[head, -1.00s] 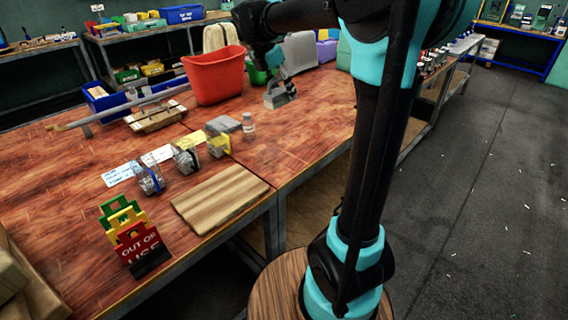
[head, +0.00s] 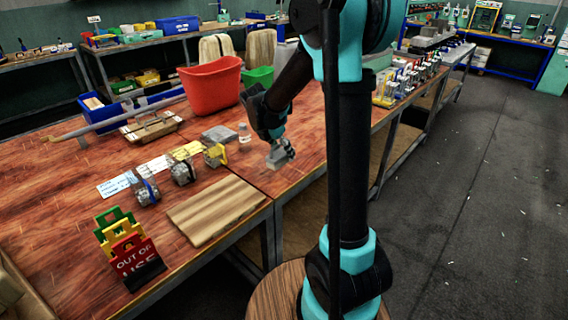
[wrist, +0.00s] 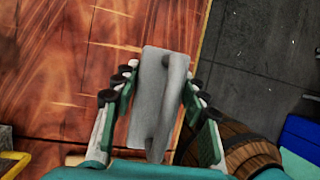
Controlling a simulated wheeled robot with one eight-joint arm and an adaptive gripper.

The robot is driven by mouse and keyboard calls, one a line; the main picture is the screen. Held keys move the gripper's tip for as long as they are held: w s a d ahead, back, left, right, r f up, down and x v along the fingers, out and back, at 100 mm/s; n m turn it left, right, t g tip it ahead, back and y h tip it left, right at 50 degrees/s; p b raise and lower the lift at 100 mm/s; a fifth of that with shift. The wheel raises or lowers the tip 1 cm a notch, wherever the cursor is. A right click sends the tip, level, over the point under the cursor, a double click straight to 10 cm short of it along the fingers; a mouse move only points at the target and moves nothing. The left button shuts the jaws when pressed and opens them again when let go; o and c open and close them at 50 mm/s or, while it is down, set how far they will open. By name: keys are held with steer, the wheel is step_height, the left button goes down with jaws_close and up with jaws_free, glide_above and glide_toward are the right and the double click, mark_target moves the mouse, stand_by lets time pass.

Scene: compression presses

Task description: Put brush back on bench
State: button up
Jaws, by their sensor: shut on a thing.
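My gripper (head: 283,147) is over the right part of the red-brown wooden bench (head: 300,166), near its edge. It is shut on the brush (wrist: 152,88), a grey block with a long raised handle. In the wrist view the brush lies lengthwise between the fingers of my gripper (wrist: 155,92), with bench wood behind it to the left and dark floor to the right. In the head view the brush (head: 279,158) hangs below the fingers, at or just above the bench; I cannot tell whether it touches.
A cutting board (head: 216,210), small clamps (head: 183,170), a bottle (head: 244,134), a red bin (head: 212,86) and out-of-use signs (head: 130,252) stand on the bench. A round wooden stool or barrel top (head: 275,292) is below the front edge. Bench surface around the brush is clear.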

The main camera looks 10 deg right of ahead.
mark_target(284, 162)
steer(key=shift+f, duration=2.25)
steer(key=o, duration=1.1)
steer(key=shift+f, duration=0.1)
